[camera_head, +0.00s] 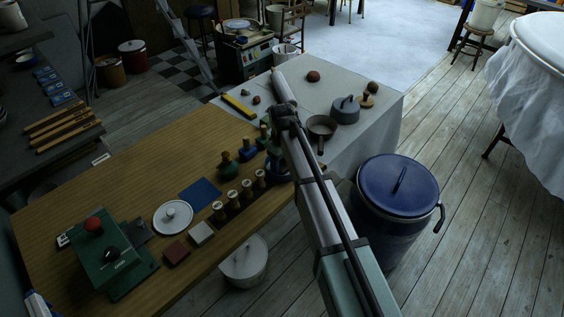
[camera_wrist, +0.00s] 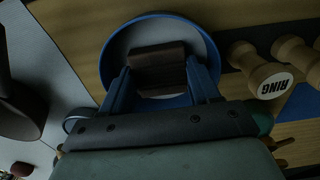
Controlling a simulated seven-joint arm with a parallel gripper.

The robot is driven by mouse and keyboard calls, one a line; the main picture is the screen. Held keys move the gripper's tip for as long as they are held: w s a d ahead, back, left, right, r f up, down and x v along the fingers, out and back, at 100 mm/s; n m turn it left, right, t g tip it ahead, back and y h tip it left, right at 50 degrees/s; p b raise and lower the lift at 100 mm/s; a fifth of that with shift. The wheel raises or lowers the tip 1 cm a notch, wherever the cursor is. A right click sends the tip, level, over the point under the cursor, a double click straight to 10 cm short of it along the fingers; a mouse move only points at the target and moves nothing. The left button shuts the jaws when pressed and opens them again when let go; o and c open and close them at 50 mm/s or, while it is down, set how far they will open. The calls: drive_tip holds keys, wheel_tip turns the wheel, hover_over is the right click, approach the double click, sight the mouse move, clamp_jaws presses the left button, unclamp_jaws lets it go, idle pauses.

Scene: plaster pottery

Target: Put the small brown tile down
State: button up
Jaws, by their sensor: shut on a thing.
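The small brown tile (camera_wrist: 158,66) is between the two blue fingers of my gripper (camera_wrist: 160,78) in the wrist view. My gripper is shut on it. The tile shows over a round dish with a blue rim (camera_wrist: 207,42) and grey inside. I cannot tell whether the tile touches the dish. In the head view my gripper (camera_head: 276,160) is at the right edge of the wooden table, and the held tile cannot be made out there. A reddish-brown tile (camera_head: 176,251) lies on the table, beside a white tile (camera_head: 202,232).
Wooden-handled stamps (camera_head: 232,198) stand in a row left of my gripper; one reads RING (camera_wrist: 268,80). A blue square (camera_head: 199,193), a white round lid (camera_head: 173,217) and a green machine (camera_head: 108,250) are on the table. A dark pan (camera_head: 321,126) stands on the cloth-covered table.

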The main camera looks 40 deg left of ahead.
sight(282, 164)
drive_tip(key=shift+f, duration=0.15)
drive_tip(key=o, duration=1.1)
drive_tip(key=shift+o, duration=0.2)
wheel_tip(282, 164, up, 12)
